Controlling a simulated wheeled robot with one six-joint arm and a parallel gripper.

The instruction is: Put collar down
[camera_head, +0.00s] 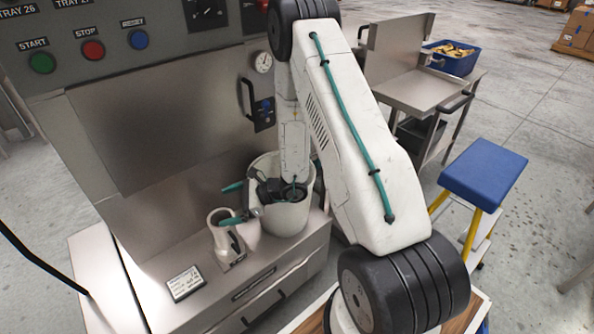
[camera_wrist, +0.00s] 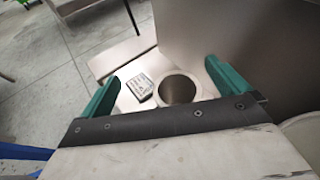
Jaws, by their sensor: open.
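A pale, round, open-topped piece that looks like the collar (camera_head: 219,238) stands on the steel ledge (camera_head: 222,290), beside the label plate. In the wrist view its round rim and grey hollow inside (camera_wrist: 178,89) show beyond the fingers, nearer the right one. My gripper (camera_head: 231,204) has its two teal fingers spread wide, with nothing held between them. One fingertip shows close above the collar in the head view; I cannot tell whether it touches. The collar's lower part is partly hidden.
A large pale bucket (camera_head: 287,218) stands right beside my gripper. A label plate (camera_head: 186,283) lies on the ledge at the front left. The steel machine panel (camera_head: 150,130) rises behind. A blue-topped step stool (camera_head: 483,173) stands at the right.

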